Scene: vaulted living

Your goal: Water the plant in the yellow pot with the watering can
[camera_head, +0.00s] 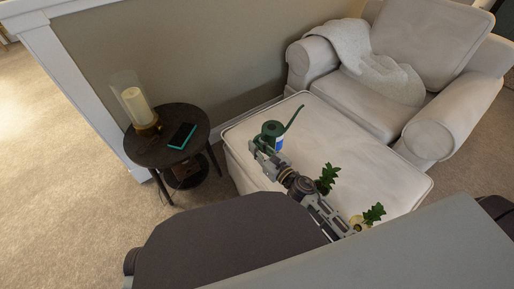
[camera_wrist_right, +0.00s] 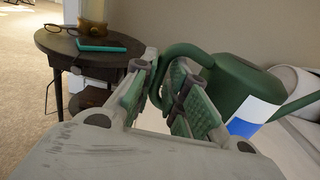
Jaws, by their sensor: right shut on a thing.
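The green watering can (camera_head: 271,130) with a white and blue label is at the ottoman's wall-side part in the head view. Its spout points up and right. My right gripper (camera_head: 262,149) is shut on its handle, which shows between the fingers in the wrist view (camera_wrist_right: 165,82). The can's body (camera_wrist_right: 236,88) is right of the fingers there. I cannot tell whether the can touches the ottoman. The yellow pot (camera_head: 357,224) with a leafy green plant (camera_head: 374,213) stands near the ottoman's front edge, partly hidden by my right arm. My left gripper is not in view.
A second plant (camera_head: 328,174) in a dark pot stands on the cream ottoman (camera_head: 385,172), beside my arm. A round dark side table (camera_head: 150,152) holds a candle lamp (camera_head: 137,106) and a teal-edged device (camera_head: 182,136). An armchair (camera_head: 430,45) stands behind. The ottoman's right part is clear.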

